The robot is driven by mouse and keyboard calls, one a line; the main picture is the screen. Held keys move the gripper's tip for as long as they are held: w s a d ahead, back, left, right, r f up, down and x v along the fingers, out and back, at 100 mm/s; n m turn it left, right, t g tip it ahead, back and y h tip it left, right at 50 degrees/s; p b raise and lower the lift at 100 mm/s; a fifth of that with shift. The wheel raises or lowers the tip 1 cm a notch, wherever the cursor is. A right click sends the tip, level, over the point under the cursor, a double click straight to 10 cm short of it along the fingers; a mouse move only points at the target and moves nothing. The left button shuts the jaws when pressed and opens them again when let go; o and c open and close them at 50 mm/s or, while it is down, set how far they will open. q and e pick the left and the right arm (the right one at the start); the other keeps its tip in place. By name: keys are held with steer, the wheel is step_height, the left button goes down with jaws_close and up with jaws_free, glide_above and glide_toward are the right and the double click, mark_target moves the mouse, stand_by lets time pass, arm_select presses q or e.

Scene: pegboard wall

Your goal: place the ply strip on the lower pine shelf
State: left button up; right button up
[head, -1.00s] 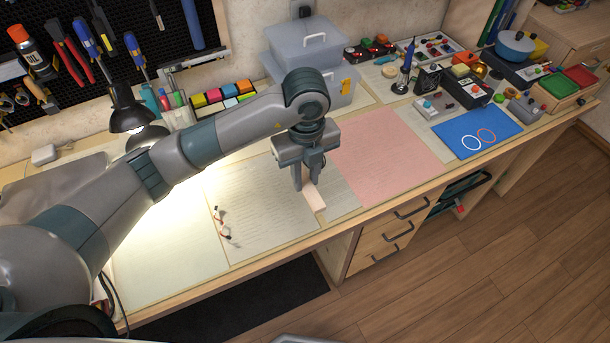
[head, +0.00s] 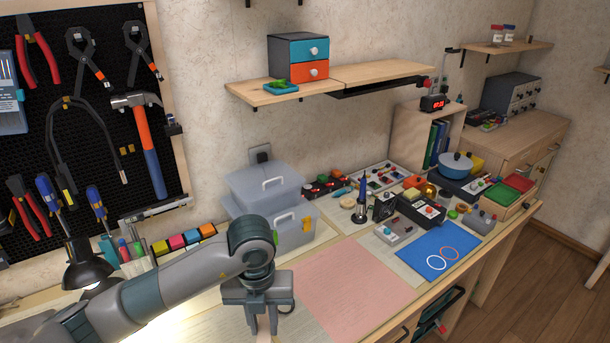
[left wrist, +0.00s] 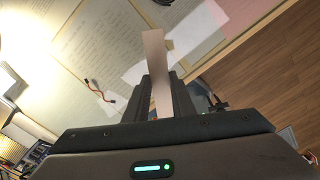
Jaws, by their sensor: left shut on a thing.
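The ply strip (left wrist: 157,70) is a pale, narrow flat piece. My left gripper (head: 262,322) is shut on it, above the bench just left of the pink mat. In the left wrist view the strip stands out between the two dark fingers (left wrist: 164,98). In the head view only a short pale part of the strip (head: 264,324) shows, cut by the bottom edge. A pine wall shelf (head: 385,72) runs above the bench; its right part is bare on top. Bracket ends show above it at the top edge, but any upper board there is out of frame. My right gripper is not in view.
An orange-and-teal drawer box (head: 299,58) and a teal tray (head: 281,87) stand on the shelf's left part. Grey lidded bins (head: 265,190) stand on the bench below. A pegboard with tools (head: 80,120) is at left. The pink mat (head: 350,287) is clear.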

arm_select(q)
steer(key=s+a+r+n, duration=0.2)
steer(key=a+r+n, duration=0.2)
steer(key=n, duration=1.4)
steer(key=s+a+r+n, duration=0.3)
steer(key=a+n, duration=0.4)
steer(key=n, duration=1)
steer(key=shift+s+a+r+n, duration=0.25)
steer(key=shift+a+r+n, duration=0.15)
